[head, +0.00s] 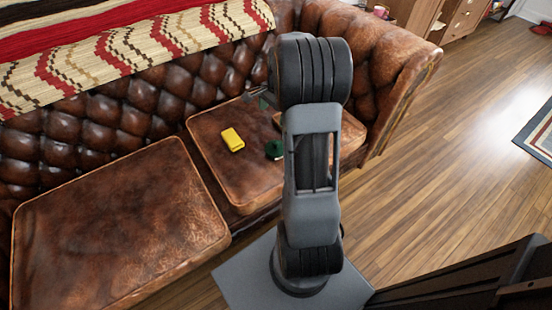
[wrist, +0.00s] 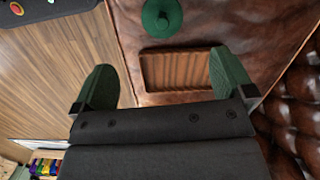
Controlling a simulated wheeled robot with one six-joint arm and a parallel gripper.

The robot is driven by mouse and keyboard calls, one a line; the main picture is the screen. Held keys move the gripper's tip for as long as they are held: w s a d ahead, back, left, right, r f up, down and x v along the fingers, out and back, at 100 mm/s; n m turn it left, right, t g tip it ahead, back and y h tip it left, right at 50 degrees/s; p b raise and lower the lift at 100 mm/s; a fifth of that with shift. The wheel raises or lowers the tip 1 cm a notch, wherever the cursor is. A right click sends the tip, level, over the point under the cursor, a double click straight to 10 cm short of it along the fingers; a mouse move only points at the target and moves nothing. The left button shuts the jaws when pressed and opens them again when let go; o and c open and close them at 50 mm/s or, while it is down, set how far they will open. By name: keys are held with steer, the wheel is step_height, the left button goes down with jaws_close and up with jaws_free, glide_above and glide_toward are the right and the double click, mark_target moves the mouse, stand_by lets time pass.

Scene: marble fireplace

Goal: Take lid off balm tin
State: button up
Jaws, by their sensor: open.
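A round green thing with a raised knob, apparently the balm tin with its lid on, lies on the brown leather sofa cushion. It shows at the top of the wrist view (wrist: 161,16) and beside my arm in the head view (head: 275,150). I cannot tell the seam between lid and tin. My gripper (wrist: 162,62) is open and empty, its green fingers wide apart. The tin lies beyond the fingertips in the wrist view, not between them. In the head view my arm hides most of the gripper.
A slatted wooden tray (wrist: 158,70) lies on the cushion beside the tin, between the fingers in the wrist view. A yellow block (head: 232,139) lies left of the tin. The tufted backrest (head: 150,105) rises behind. The left cushion (head: 115,225) is clear.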

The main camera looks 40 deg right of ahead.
step_height(320, 180, down, 4)
steer(key=d+m+b, duration=0.1)
steer(key=d, duration=0.1)
steer(key=b, duration=0.3)
glide_above(276, 142)
step_height(276, 142, down, 7)
steer(key=shift+s+d+f, duration=0.1)
steer(key=shift+s, duration=0.05)
steer(key=shift+a+f+b, duration=0.15)
steer(key=shift+f+b, duration=0.6)
steer(key=shift+f, duration=0.9)
steer(key=shift+a+f+b, duration=0.1)
steer(key=shift+f+b, duration=0.6)
steer(key=shift+f, duration=0.95)
steer(key=c, duration=0.6)
